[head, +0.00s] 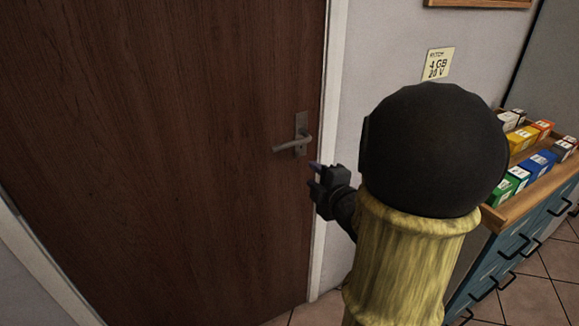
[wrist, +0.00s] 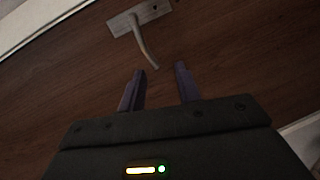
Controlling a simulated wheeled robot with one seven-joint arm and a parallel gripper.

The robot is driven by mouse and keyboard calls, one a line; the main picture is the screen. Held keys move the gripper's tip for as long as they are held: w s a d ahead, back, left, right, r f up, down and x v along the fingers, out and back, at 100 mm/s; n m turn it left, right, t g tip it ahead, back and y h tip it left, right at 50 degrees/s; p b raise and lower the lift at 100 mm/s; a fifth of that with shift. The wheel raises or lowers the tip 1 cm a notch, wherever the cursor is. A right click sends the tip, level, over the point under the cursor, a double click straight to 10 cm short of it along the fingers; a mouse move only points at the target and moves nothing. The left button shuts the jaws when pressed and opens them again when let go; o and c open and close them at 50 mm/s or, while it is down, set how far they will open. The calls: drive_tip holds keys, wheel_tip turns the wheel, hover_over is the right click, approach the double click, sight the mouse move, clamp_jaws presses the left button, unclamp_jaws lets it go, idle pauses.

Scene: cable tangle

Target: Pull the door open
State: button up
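The dark brown wooden door (head: 160,150) fills the left of the head view and looks shut in its white frame. Its grey lever handle (head: 292,145) sits on a metal plate near the door's right edge. My gripper (head: 312,175) is just below and right of the handle, apart from it. In the wrist view the handle (wrist: 145,45) lies ahead of my gripper (wrist: 158,78). The lever's tip shows just beyond the gap between the two fingers. The fingers are apart with nothing between them.
A blue drawer cabinet with a wooden top (head: 530,185) stands at the right, holding several small coloured boxes (head: 537,163). A paper sign (head: 437,64) is on the grey wall right of the door. Tiled floor (head: 530,300) shows at the lower right.

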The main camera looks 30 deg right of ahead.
sight(289, 144)
drive_tip(key=n+t+b, duration=0.1)
drive_tip(key=s+d+n+t+y+b, duration=0.1)
drive_tip(key=n, duration=0.1)
drive_tip(key=s+n+y+b, duration=0.1)
drive_tip(key=shift+s+d+f+n+t, duration=0.2)
drive_tip(key=shift+s+f+n+t, duration=0.05)
drive_tip(key=shift+n+t, duration=0.15)
drive_tip(key=w, duration=0.5)
drive_tip(key=w+p, duration=0.1)
drive_tip(key=w, duration=0.5)
drive_tip(key=w+r, duration=0.1)
drive_tip(key=w, duration=0.5)
drive_tip(key=shift+w+a+p, duration=0.25)
drive_tip(key=shift+a+p, duration=0.05)
drive_tip(key=shift+s, duration=0.1)
drive_tip(key=shift+a, duration=0.1)
drive_tip(key=shift+r, duration=0.1)
clamp_jaws()
